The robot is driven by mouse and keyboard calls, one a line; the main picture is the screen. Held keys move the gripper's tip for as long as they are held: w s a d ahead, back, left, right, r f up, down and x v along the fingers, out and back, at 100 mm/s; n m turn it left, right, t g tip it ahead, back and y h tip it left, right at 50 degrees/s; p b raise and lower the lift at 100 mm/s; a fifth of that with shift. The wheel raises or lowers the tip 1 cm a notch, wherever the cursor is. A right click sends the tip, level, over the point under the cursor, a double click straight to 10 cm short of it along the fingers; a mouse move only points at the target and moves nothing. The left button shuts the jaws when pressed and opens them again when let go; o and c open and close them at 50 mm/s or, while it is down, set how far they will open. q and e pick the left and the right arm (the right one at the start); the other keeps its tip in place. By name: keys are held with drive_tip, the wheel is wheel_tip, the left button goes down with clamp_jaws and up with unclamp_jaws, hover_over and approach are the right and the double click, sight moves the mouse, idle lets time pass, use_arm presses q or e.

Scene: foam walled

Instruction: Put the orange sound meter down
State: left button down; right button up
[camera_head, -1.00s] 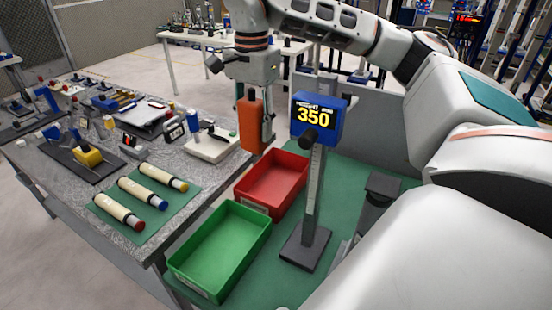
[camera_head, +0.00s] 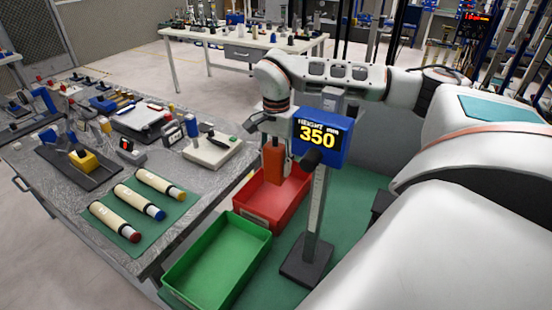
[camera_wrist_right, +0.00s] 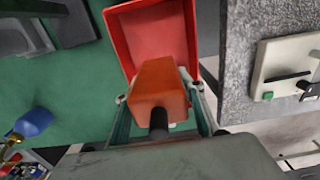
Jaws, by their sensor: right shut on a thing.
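The orange sound meter (camera_head: 273,160) is upright in my right gripper (camera_head: 272,146), over the red bin (camera_head: 288,201). Its lower end is at the bin's opening; I cannot tell whether it touches the floor of the bin. In the right wrist view the orange meter (camera_wrist_right: 160,88) sits between the two fingers of my right gripper (camera_wrist_right: 160,105), with a dark tip pointing to the camera. The red bin (camera_wrist_right: 152,35) shows beyond it. My left gripper is not in view.
A height gauge with a blue display reading 350 (camera_head: 321,139) stands close right of the gripper. An empty green bin (camera_head: 218,262) is in front of the red bin. A grey table (camera_head: 212,188) with tubes and tools is at left.

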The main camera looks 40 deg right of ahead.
sight(276, 145)
drive_tip(key=shift+f, duration=4)
drive_tip(key=shift+f, duration=0.1)
drive_tip(key=o, duration=1.2)
drive_tip(key=shift+f, duration=0.1)
drive_tip(key=shift+o, duration=0.2)
wheel_tip(276, 145, up, 12)
drive_tip(key=shift+r, duration=0.2)
drive_tip(key=shift+w, duration=0.1)
